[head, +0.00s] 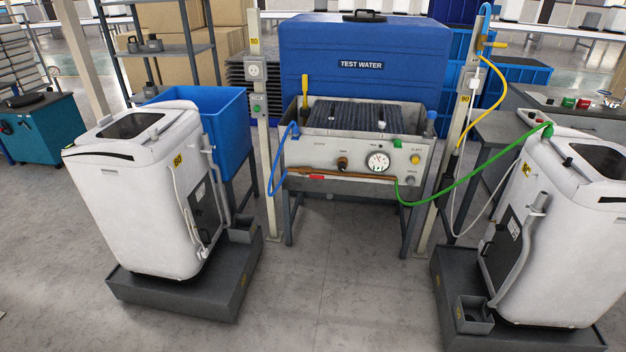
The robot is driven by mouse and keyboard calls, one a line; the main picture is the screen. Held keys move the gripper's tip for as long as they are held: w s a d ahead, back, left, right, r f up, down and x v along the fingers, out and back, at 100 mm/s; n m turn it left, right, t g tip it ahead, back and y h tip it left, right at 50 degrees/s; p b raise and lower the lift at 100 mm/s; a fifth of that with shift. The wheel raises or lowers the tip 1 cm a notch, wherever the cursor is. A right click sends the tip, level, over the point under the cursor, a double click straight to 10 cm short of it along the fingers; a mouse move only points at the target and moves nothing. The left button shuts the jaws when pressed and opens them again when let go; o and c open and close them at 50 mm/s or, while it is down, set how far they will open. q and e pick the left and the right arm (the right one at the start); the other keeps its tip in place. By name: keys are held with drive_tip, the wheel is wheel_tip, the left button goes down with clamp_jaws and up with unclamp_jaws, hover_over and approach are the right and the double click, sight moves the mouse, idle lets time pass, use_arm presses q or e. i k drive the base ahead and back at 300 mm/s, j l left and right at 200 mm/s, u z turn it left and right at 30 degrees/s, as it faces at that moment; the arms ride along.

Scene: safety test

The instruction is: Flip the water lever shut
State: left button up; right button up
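Neither gripper is in view. I cannot tell for certain which handle is the water lever. A small red handle (316,178) lies along the copper pipe (345,173) on the front of the grey test bench (326,157). A yellow handle (305,84) stands upright at the bench's back left. Another yellow handle (495,44) sticks out sideways near the top of the right post, by the blue hose. A round gauge (378,161) sits on the bench panel, and its reading is too small to tell.
A blue TEST WATER tank (362,62) stands behind the bench. White washers (140,190) and (575,230) stand left and right on dark trays. A green hose (470,184) spans from the bench to the right washer. The floor (335,285) between them is clear.

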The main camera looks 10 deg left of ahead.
sight(314, 177)
drive_tip(key=i+l, duration=0.1)
drive_tip(key=i, duration=1.05)
drive_tip(key=i+l, duration=0.1)
drive_tip(key=i, duration=1.05)
drive_tip(key=j+u, duration=0.05)
